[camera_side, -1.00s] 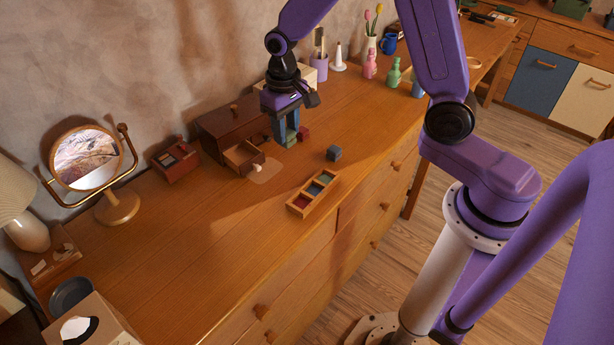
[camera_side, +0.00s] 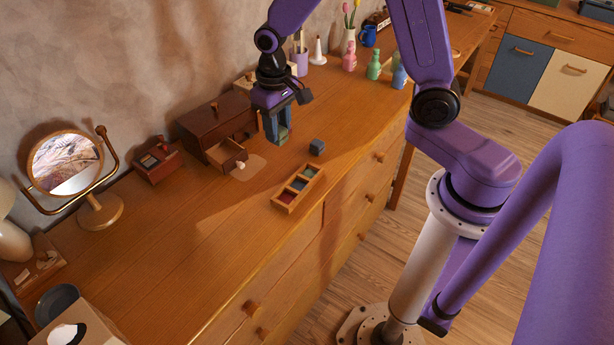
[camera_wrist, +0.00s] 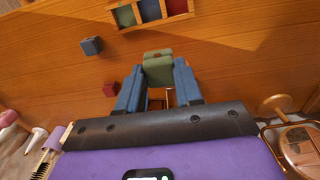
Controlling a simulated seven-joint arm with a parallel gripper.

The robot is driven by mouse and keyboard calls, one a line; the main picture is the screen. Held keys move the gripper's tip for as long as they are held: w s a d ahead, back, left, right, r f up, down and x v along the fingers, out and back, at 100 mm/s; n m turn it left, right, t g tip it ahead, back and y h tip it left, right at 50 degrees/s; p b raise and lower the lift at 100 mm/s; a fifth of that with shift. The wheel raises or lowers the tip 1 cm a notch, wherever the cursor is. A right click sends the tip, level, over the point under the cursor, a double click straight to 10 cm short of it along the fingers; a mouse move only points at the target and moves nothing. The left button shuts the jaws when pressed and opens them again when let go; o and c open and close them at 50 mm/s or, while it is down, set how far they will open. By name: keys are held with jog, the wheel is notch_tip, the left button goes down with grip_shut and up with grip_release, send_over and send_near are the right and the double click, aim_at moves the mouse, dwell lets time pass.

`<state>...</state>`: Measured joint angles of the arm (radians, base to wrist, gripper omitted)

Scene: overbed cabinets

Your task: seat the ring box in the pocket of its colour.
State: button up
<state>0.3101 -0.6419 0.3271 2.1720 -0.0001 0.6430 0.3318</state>
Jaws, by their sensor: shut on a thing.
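My gripper (camera_side: 277,132) is shut on a green ring box (camera_wrist: 158,68), which sits between the fingertips in the wrist view (camera_wrist: 159,80). In the side view the green box (camera_side: 284,134) is partly covered by the fingers and appears held just above the dresser top. The wooden tray (camera_side: 283,208) lies in front of the gripper, apart from it. Its three pockets show in the wrist view: green (camera_wrist: 124,16), blue (camera_wrist: 150,10) and red (camera_wrist: 176,6). No box sits in them.
A blue box (camera_side: 317,147) stands between gripper and tray, to the right; a red box (camera_wrist: 110,89) lies nearer the gripper. A small cabinet with an open drawer (camera_side: 227,155) is left of the gripper.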

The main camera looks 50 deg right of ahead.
jog(key=s+d, duration=0.3)
jog(key=s, duration=0.6)
jog(key=s+d, duration=0.3)
jog(key=s, duration=0.6)
jog(key=shift+n, duration=0.3)
jog(key=w+f, duration=0.3)
jog(key=w, duration=0.1)
jog(key=w+f, duration=0.3)
jog(key=w, duration=0.2)
jog(key=w+f, duration=0.3)
jog(key=w, duration=0.1)
jog(key=shift+w+f, duration=0.15)
jog(key=shift+f, duration=0.2)
jog(key=shift+w+f, duration=0.3)
jog(key=shift+f, duration=1.55)
jog(key=o, duration=1)
jog(key=shift+f, duration=0.1)
